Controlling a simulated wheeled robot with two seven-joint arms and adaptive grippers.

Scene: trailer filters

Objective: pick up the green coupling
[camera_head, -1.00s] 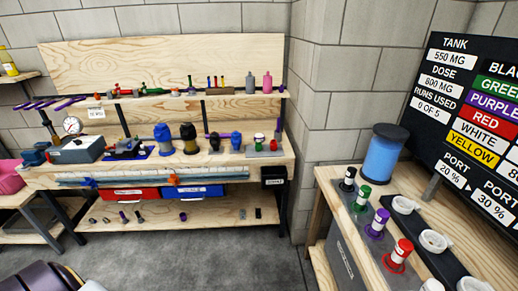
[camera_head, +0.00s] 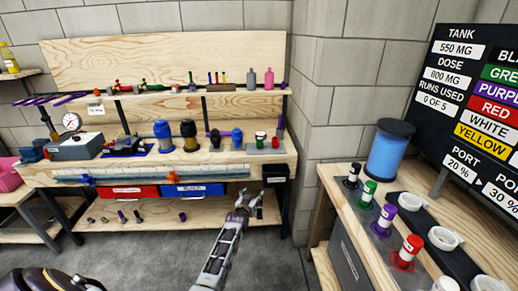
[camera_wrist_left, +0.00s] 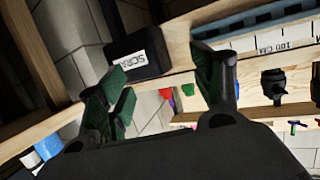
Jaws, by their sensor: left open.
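My left gripper (camera_head: 243,203) is in front of the bench's lower shelf, under the black scrap box. It is open and empty; its green-padded fingers stand apart in the left wrist view (camera_wrist_left: 163,75). In that view a small green piece (camera_wrist_left: 188,90) and a small red piece (camera_wrist_left: 167,93) show beyond the fingers, too small to tell whether the green one is the coupling. In the head view a green fitting (camera_head: 151,86) lies on the bench's upper shelf, out of the gripper's reach range of contact. My right gripper is not in view.
The black scrap box (camera_head: 275,173) hangs at the bench's right end, close to the gripper. Red (camera_head: 134,193) and blue (camera_head: 193,190) bins hang under the benchtop. Small dark fittings (camera_head: 122,216) lie on the lower shelf. A side bench (camera_head: 340,178) with coloured canisters stands at right.

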